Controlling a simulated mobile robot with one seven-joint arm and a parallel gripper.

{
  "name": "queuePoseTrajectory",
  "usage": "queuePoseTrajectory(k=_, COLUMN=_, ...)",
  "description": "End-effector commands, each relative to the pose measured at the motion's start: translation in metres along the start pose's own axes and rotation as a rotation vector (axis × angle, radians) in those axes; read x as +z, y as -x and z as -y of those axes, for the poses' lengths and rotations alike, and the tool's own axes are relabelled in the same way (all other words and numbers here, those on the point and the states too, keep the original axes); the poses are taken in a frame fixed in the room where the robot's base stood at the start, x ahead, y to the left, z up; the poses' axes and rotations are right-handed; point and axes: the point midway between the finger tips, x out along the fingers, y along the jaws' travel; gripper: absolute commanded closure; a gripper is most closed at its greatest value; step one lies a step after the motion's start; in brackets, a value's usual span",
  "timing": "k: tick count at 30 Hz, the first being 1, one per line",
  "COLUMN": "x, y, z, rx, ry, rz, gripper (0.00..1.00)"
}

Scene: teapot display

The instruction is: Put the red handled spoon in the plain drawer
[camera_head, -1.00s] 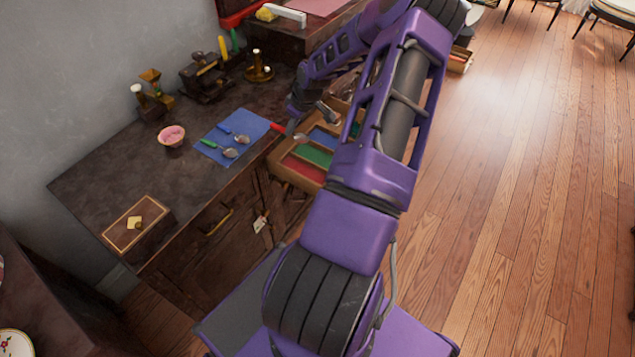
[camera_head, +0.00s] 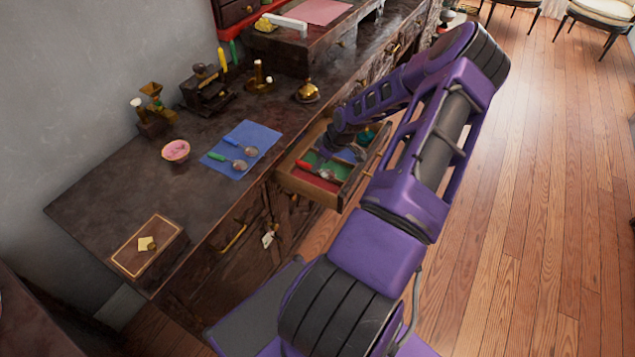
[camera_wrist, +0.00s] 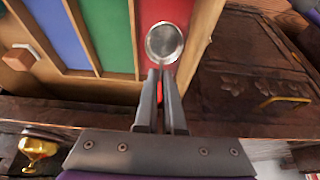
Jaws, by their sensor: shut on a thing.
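My gripper (camera_wrist: 160,74) is shut on the red handled spoon, holding it by its red handle. The spoon's round metal bowl (camera_wrist: 164,42) points away from the fingers, over the red-lined compartment in the wrist view. In the head view the spoon (camera_head: 329,175) shows over the open drawer (camera_head: 310,193), beside my wrist; I cannot tell whether it touches the lining. This drawer has red, green and blue linings between wooden dividers.
On the counter (camera_head: 110,190), a blue mat (camera_head: 262,135) bears a green-handled and a blue-handled spoon. A pink bowl (camera_head: 176,150), a wooden box (camera_head: 148,246) and a brass bell (camera_head: 308,92) stand there too.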

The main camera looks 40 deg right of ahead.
Motion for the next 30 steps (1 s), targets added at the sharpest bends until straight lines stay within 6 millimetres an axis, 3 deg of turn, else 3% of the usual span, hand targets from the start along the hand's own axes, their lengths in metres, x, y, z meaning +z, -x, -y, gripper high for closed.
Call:
queuePoseTrajectory(k=3, x=0.009, y=-0.02, z=0.0, rx=-0.001, ry=0.0, rz=0.001, gripper=1.0)
queuePoseTrajectory(k=10, x=0.015, y=-0.037, z=0.0, rx=0.0, ry=0.0, rz=0.0, gripper=1.0)
queuePoseTrajectory(k=15, x=0.025, y=-0.06, z=0.001, rx=-0.001, ry=-0.001, rz=0.001, gripper=1.0)
queuePoseTrajectory(k=27, x=0.028, y=-0.066, z=0.0, rx=0.001, ry=0.0, rz=0.001, gripper=1.0)
queuePoseTrajectory(k=30, x=0.027, y=-0.064, z=0.0, rx=0.002, ry=0.0, rz=0.001, gripper=0.78)
